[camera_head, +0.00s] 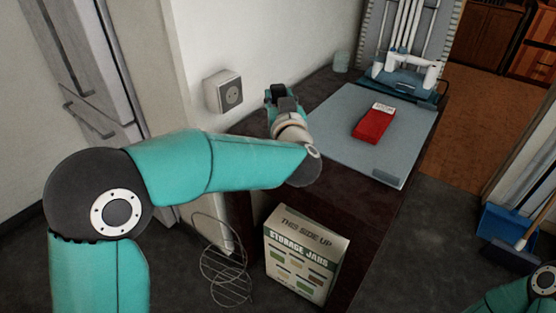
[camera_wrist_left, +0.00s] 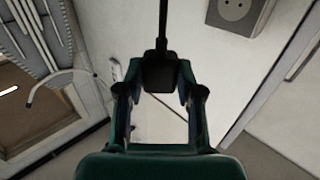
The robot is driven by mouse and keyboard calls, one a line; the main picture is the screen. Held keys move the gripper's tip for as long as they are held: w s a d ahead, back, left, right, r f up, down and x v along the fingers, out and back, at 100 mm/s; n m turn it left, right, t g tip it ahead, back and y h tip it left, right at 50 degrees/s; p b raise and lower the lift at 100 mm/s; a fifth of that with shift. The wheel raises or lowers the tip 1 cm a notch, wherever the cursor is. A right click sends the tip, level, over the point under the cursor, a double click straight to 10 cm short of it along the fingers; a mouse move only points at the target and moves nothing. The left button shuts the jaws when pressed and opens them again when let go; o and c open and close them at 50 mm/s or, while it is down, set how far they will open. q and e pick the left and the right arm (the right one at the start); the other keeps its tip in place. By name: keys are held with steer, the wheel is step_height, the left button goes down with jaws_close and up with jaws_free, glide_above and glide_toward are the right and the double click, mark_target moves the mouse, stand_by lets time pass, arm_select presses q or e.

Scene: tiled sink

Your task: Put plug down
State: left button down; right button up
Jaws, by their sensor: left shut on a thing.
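My left gripper (camera_head: 284,96) is over the near left end of the dark table, a little right of the wall socket (camera_head: 228,93). In the left wrist view, my left gripper (camera_wrist_left: 161,92) is shut on a black plug (camera_wrist_left: 160,72), held at the fingertips. Its dark cord (camera_wrist_left: 162,25) runs up out of that view. The socket also shows at the top of the wrist view (camera_wrist_left: 238,12), apart from the plug. In the head view the plug is too small and dark to tell from the fingers. Part of my right arm shows at bottom right; its gripper is out of view.
A grey mat (camera_head: 362,120) covers much of the dark table (camera_head: 237,125), with a red packet (camera_head: 374,125) on it. A glass (camera_head: 341,62) and a device with white tubes (camera_head: 405,72) stand behind. A storage jars box (camera_head: 303,255) and a wire rack (camera_head: 224,265) are in front.

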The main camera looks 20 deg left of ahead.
arm_select(q)
step_height(320, 180, down, 16)
steer(key=b, duration=0.4)
